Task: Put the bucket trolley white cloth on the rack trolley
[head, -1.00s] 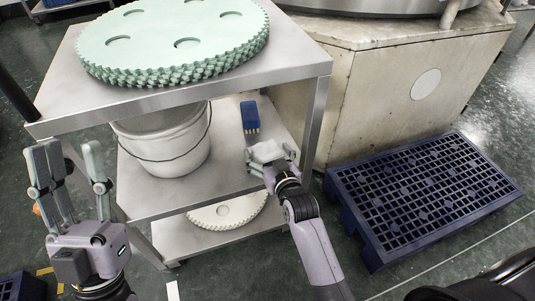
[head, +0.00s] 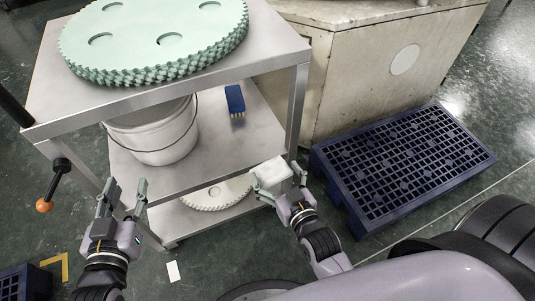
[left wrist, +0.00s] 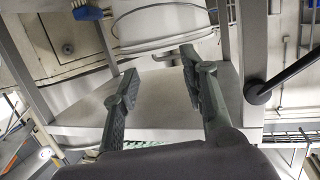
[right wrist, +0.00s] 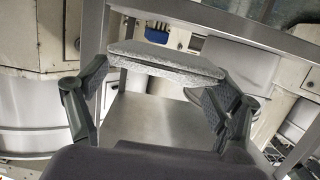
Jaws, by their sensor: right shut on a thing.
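The white cloth (head: 272,172), a folded pad, is held by my right gripper (head: 280,185) in front of the trolley's middle shelf, clear of the shelf's edge. In the right wrist view the cloth (right wrist: 165,62) spans between the two fingers. The trolley (head: 215,155) holds a white bucket (head: 155,135) and a blue brush (head: 235,100) on its middle shelf. My left gripper (head: 122,200) is open and empty in front of the trolley's left side; its fingers (left wrist: 155,85) are apart in the left wrist view. No separate rack trolley can be made out.
Green toothed discs (head: 155,40) are stacked on the trolley's top, and a pale disc (head: 215,193) lies on its bottom shelf. A blue pallet (head: 400,165) lies on the floor at right, beside a beige machine base (head: 365,80). Open floor lies in front.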

